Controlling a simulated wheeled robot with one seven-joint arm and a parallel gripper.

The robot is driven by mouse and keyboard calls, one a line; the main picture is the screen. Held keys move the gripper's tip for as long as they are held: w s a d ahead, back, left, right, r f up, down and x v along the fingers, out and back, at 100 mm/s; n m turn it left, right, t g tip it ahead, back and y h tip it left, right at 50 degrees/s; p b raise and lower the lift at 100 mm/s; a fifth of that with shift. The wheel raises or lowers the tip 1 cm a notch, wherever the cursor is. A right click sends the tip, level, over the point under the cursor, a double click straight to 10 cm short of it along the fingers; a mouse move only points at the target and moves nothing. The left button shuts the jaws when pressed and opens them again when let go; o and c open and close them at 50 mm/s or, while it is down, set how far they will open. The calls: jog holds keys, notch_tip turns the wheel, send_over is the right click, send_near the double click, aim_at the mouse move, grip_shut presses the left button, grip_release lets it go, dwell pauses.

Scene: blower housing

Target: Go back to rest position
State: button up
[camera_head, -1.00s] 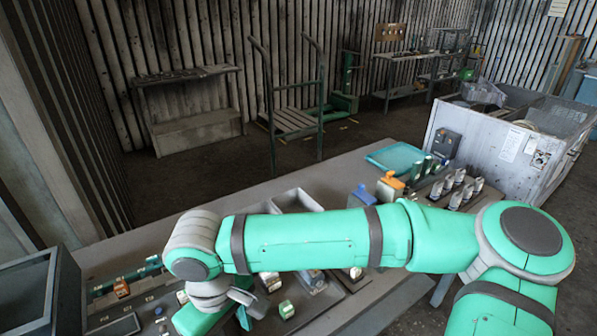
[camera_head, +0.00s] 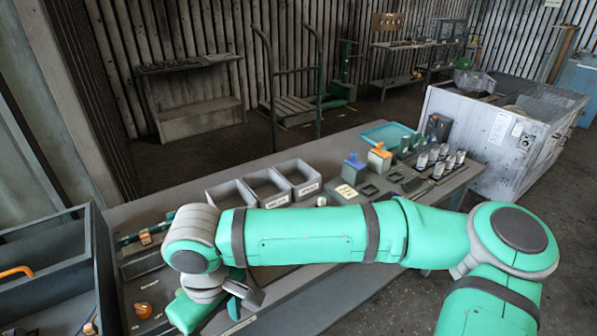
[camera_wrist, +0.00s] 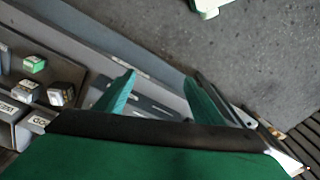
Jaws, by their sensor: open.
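My gripper (camera_wrist: 160,98) is open in the wrist view, its two green fingers apart with nothing held between them. A grey surface with dark slots shows beyond them. In the head view my green arm reaches left across the near side of the workbench (camera_head: 330,150). There my gripper (camera_head: 245,296) hangs low at the bench's near left part, partly hidden by my wrist.
A dark open bin (camera_head: 50,262) stands close on the left. A large crate (camera_head: 490,130) stands right. Floor lies beyond the bench.

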jog(key=s+a+r+n+y, duration=0.1)
jog(key=a+r+y, duration=0.35)
jog(key=a, duration=0.45)
jog(key=a+r+n+y, duration=0.1)
jog(key=a+r+y, duration=0.3)
jog(key=a, duration=0.6)
jog(key=w+a+r+m+t+y, duration=0.2)
jog(key=w+r+m+t+y, duration=0.2)
jog(key=r+y, duration=0.55)
jog(key=w+d+f+m+t+h, duration=0.3)
jog(key=d+f+m+t+h, duration=0.1)
jog(key=d+f+m+t, duration=0.3)
jog(key=w+d+f+m+t+h, duration=0.35)
jog(key=d+f+m+t, duration=0.2)
jog(key=d+t, duration=0.25)
jog(key=s+d+f+m+h, duration=0.2)
jog(key=s+d+f+h, duration=0.25)
jog(key=f, duration=0.25)
jog(key=s+d+f+m+h, duration=0.2)
jog(key=s+d+f+h, duration=0.1)
jog(key=d+f, duration=0.3)
jog(key=s+d+f+n+g+h, duration=0.1)
jog(key=s+d+f, duration=0.4)
jog(key=s, duration=0.6)
jog(key=s+d+f+n+g+h, duration=0.2)
jog(key=s+d+f+n, duration=0.3)
jog(key=s, duration=0.6)
jog(key=shift+s+d+f+n+g+h, duration=0.25)
jog(key=shift+d+f+n+g+h, duration=0.15)
jog(key=shift+f, duration=0.2)
